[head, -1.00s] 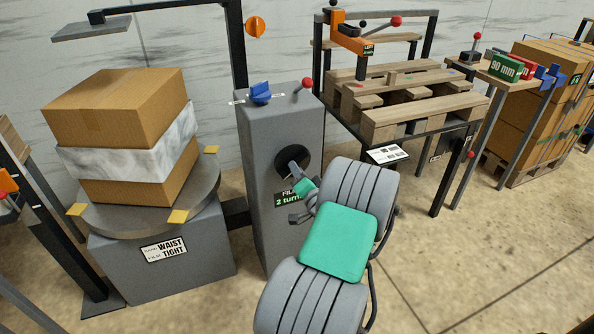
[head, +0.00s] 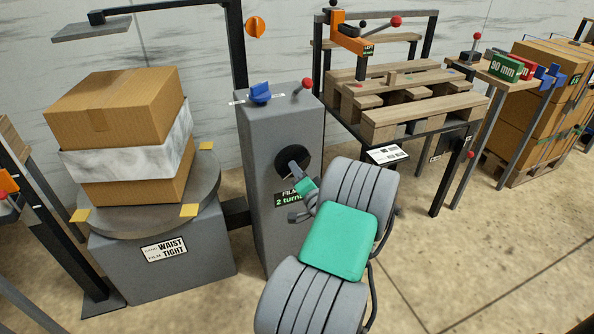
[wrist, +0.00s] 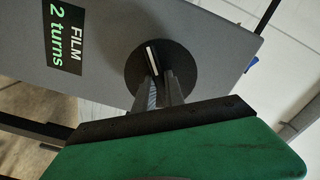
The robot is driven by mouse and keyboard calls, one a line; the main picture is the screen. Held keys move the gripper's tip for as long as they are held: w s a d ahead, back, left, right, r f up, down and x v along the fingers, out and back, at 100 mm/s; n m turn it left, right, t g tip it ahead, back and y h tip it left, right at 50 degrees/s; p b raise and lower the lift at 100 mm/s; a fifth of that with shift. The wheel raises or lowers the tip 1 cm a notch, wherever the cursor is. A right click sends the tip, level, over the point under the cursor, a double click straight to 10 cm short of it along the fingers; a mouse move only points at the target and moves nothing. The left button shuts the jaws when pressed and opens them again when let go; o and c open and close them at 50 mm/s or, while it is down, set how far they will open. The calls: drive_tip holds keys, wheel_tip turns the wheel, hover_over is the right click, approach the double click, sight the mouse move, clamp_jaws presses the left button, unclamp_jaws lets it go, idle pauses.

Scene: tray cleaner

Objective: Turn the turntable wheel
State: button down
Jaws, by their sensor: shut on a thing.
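The wheel (head: 283,155) is a black disc on the front of a grey column (head: 262,205). It also shows in the wrist view (wrist: 185,65). My gripper (head: 296,170) reaches into the disc and partly hides it. In the wrist view its fingers (wrist: 158,82) are closed around a small pale grip piece (wrist: 151,55) on the disc. The round grey turntable (head: 140,222) stands left of the column. It carries a stack of cardboard boxes (head: 115,110) with a pale film band (head: 130,152) around the middle. Yellow tabs (head: 189,210) sit on its rim.
A label on the column reads "FILM 2 turns" (head: 289,199). A blue knob (head: 260,92) and a red-tipped lever (head: 307,84) are on the column top. A pallet bench (head: 425,110) stands close at right. Floor is free at the lower right.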

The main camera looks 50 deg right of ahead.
drive_tip(key=shift+m, duration=0.6)
drive_tip(key=c, duration=1.4)
unclamp_jaws()
drive_tip(key=shift+c, duration=0.2)
drive_tip(key=v, duration=0.8)
drive_tip(key=shift+w+f, duration=0.1)
